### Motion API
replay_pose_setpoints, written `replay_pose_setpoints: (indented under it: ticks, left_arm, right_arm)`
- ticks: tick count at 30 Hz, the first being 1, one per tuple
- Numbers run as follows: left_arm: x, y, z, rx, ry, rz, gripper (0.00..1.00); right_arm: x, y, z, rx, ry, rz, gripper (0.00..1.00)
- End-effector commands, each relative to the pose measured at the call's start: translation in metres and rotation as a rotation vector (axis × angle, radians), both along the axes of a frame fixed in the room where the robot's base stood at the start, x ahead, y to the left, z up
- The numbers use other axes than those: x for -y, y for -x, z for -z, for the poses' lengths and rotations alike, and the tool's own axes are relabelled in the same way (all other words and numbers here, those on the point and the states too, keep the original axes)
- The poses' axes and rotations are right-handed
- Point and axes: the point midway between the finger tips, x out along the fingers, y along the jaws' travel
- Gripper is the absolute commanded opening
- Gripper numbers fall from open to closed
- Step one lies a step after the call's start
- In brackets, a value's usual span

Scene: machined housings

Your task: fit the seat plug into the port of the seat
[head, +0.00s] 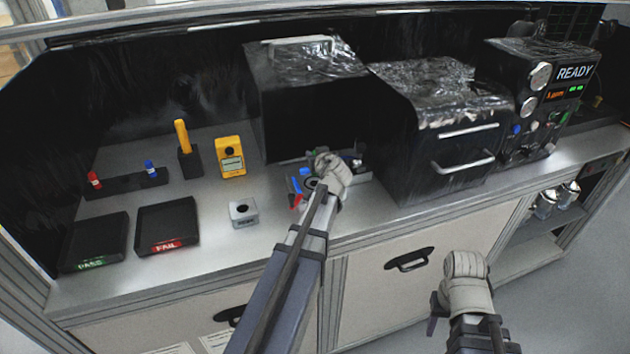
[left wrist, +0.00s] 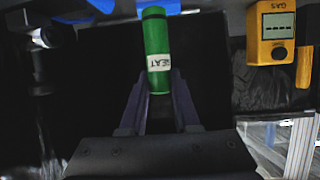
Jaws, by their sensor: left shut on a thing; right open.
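The seat plug (left wrist: 157,40) is a green cylinder with a dark ring and a white label reading SEAT, upside down in the left wrist view. My left gripper (left wrist: 159,82) is shut on its lower part. In the head view my left gripper is over the parts tray, mostly hidden by its own wrist, and I cannot make out the plug there. A small grey metal block (head: 243,212) with a dark round hole in its top stands on the bench, left of my left gripper; its label is too small to read. My right gripper (head: 437,306) is open and empty in front of the bench.
A parts tray (head: 362,177) with blue and red pieces lies under my left arm. A yellow gas meter (head: 232,157), a black stand with a yellow handle (head: 187,150), a FAIL tray (head: 167,212) and a PASS tray (head: 95,235) stand left. Black-wrapped boxes (head: 440,120) stand behind and right.

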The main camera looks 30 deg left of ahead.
Motion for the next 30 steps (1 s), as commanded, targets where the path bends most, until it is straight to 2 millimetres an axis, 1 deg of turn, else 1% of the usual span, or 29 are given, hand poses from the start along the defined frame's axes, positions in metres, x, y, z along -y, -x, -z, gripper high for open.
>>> replay_pose_setpoints:
  ticks: [1, 4, 6, 11, 13, 22, 30]
  left_arm:
    - [0.000, 0.000, 0.017, 0.000, 0.000, 0.000, 0.00]
    - [0.000, 0.000, 0.029, 0.000, 0.000, 0.000, 0.00]
    - [0.000, 0.000, 0.032, 0.000, 0.000, 0.000, 0.00]
    - [0.000, 0.000, 0.030, 0.000, 0.000, 0.001, 0.00]
    - [0.000, 0.000, 0.034, 0.000, 0.000, 0.000, 0.00]
    - [0.000, 0.000, 0.068, 0.000, 0.000, 0.001, 0.00]
    - [0.000, 0.000, 0.067, 0.000, 0.000, 0.001, 0.00]
  right_arm:
    - [0.000, 0.000, 0.017, 0.000, 0.000, 0.000, 0.50]
    - [0.000, 0.000, 0.029, 0.000, 0.000, 0.001, 0.50]
    - [0.000, 0.000, 0.032, 0.000, 0.000, 0.001, 0.50]
    - [0.000, 0.000, 0.030, 0.000, 0.000, 0.002, 0.50]
    - [0.000, 0.000, 0.034, 0.000, 0.000, 0.002, 0.50]
    - [0.000, 0.000, 0.068, 0.000, 0.000, 0.002, 0.50]
    - [0.000, 0.000, 0.067, 0.000, 0.000, 0.002, 0.50]
